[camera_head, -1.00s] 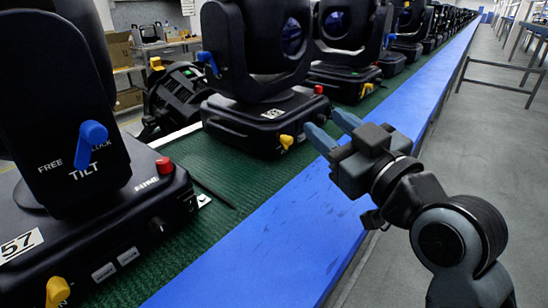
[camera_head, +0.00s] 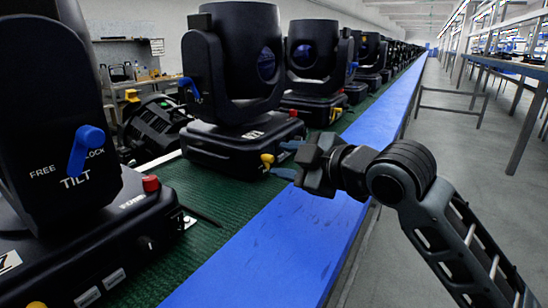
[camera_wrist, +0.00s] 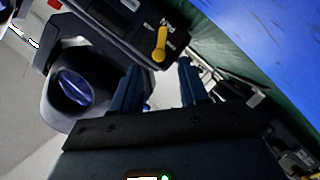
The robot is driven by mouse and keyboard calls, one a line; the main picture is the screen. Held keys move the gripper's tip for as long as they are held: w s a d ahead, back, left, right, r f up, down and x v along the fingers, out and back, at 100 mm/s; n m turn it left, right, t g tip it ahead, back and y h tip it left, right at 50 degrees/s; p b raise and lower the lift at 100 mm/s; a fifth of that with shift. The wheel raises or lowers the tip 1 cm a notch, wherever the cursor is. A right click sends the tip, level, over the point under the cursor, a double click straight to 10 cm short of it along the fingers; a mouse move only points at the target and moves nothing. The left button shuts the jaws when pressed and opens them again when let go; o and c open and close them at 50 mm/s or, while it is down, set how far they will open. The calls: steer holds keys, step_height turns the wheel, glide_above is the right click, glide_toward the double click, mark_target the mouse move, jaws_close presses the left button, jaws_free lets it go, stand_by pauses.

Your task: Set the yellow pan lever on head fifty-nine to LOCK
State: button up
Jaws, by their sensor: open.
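A yellow lever (camera_head: 267,160) sits low on the base of the second black moving head (camera_head: 235,148). Its number label is not readable here, so I cannot tell if this is head fifty-nine. My gripper (camera_head: 283,160) is open just right of this lever, its blue fingers pointing toward it. In the wrist view the yellow lever (camera_wrist: 160,43) is beyond the fingertips, roughly between their lines, with small unreadable white lettering around it. Nothing is between the fingers (camera_wrist: 157,82), and they look apart from the lever.
A nearer head with a blue tilt lever (camera_head: 84,150) and a red button (camera_head: 151,184) stands at the left. More heads (camera_head: 312,65) line the green belt (camera_head: 200,195). A blue rail (camera_head: 270,245) runs along the belt.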

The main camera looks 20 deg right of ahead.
mark_target(271, 159)
steer(key=shift+x, duration=1.85)
steer(key=shift+c, duration=0.4)
jaws_close()
